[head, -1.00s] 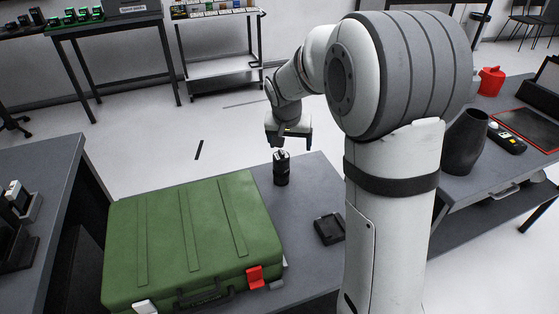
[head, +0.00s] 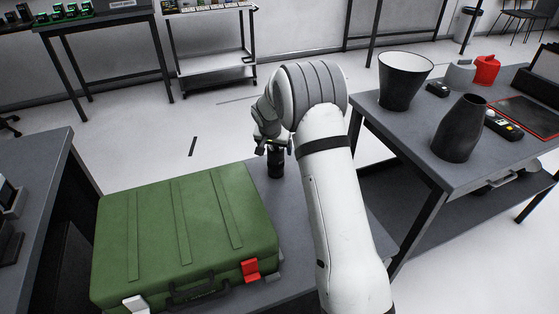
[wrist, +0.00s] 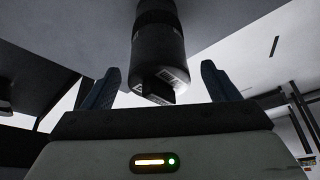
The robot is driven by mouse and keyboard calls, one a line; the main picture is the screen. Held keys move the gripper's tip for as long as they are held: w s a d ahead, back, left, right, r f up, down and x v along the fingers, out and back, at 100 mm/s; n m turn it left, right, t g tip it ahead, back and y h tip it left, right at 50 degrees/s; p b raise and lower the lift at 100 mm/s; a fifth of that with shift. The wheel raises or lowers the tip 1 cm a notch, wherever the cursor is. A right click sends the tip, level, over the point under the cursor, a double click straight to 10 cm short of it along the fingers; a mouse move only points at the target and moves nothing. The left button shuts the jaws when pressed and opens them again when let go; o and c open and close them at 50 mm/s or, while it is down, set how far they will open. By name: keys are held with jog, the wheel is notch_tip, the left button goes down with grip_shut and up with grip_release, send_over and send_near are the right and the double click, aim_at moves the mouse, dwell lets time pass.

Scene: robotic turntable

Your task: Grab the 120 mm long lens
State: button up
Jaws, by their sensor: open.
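The long lens (head: 276,166) is a black cylinder standing upright on the grey table, behind the green case. Its upper end is partly hidden by my gripper in the head view. In the wrist view the lens (wrist: 157,50) shows at the top centre, with white label marks near its close end. My gripper (head: 272,143) is over the top of the lens in the head view. In the wrist view my gripper (wrist: 160,82) is open, with one finger on each side of the lens's line and the lens end near the gap. I cannot tell whether they touch.
The green case (head: 185,230) fills the table's front left, close to the lens. At right, another table holds a white-lined dark bucket (head: 404,80), a dark vase-like vessel (head: 460,128), a yellow-black device (head: 504,126) and a red container (head: 486,68).

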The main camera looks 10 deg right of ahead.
jog(key=shift+x, duration=1.05)
jog(key=c, duration=1.5)
